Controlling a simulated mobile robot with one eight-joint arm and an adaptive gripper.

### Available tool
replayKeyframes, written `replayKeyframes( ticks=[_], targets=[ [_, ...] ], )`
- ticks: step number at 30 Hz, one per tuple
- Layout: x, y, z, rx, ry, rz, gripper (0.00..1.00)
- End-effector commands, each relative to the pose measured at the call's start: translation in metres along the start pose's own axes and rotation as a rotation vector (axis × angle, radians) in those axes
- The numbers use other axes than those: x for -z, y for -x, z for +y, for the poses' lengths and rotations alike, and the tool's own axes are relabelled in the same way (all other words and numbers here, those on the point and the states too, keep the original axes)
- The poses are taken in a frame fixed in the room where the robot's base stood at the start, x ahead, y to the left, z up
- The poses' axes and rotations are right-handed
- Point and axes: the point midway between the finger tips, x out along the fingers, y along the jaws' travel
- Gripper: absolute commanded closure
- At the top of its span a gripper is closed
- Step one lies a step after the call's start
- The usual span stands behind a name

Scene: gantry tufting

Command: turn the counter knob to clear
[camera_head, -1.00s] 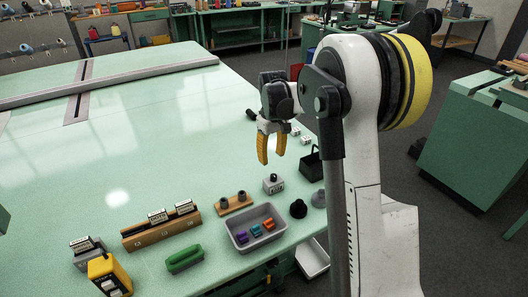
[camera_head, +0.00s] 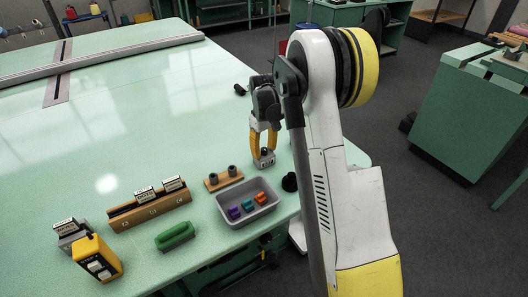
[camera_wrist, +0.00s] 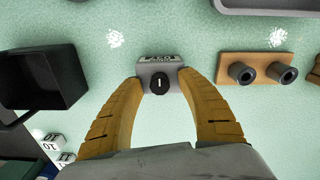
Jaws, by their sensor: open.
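The counter is a small grey box (camera_wrist: 145,67) with a digit window on its top edge and a round black knob (camera_wrist: 160,83) with a white pointer line. In the wrist view it lies between the tips of my gripper (camera_wrist: 160,86), whose yellow fingers are spread on either side of the knob and not clearly touching it. In the head view my gripper (camera_head: 263,156) hangs over the counter (camera_head: 265,163), largely covering it. The digits are too small to read surely. The pointer line looks roughly upright in the wrist view.
A grey tray (camera_head: 222,207) with coloured clips and a wooden block with two dark posts (camera_head: 222,179) stand close by. A black open bin (camera_wrist: 42,78) lies left in the wrist view. A green-handled tool (camera_head: 175,236), a card rack (camera_head: 150,212) and a yellow box (camera_head: 95,258) stand further left.

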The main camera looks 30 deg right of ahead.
Motion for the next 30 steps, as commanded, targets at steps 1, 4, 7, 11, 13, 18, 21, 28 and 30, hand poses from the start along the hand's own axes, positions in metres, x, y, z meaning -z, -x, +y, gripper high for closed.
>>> replayKeyframes(
  ticks=[1,4,7,11,13,18,21,28,30],
  targets=[
    [0.0000,0.0000,0.0000,0.000,0.000,0.000,0.55],
    [0.0000,0.0004,0.0000,0.000,0.000,0.000,0.55],
    [0.0000,0.0005,-0.0001,0.000,0.000,0.000,0.69],
    [0.0000,0.0006,-0.0001,0.000,0.000,0.000,1.00],
    [0.0000,0.0006,-0.0001,0.000,0.000,0.000,1.00],
    [0.0000,0.0007,-0.0001,0.000,-0.009,0.000,1.00],
    [0.0000,0.0008,-0.0002,0.000,-0.029,0.000,1.00],
    [0.0001,0.0013,-0.0002,0.000,-0.145,-0.002,1.00],
    [0.0001,0.0014,-0.0002,0.000,-0.199,-0.003,1.00]
  ],
)
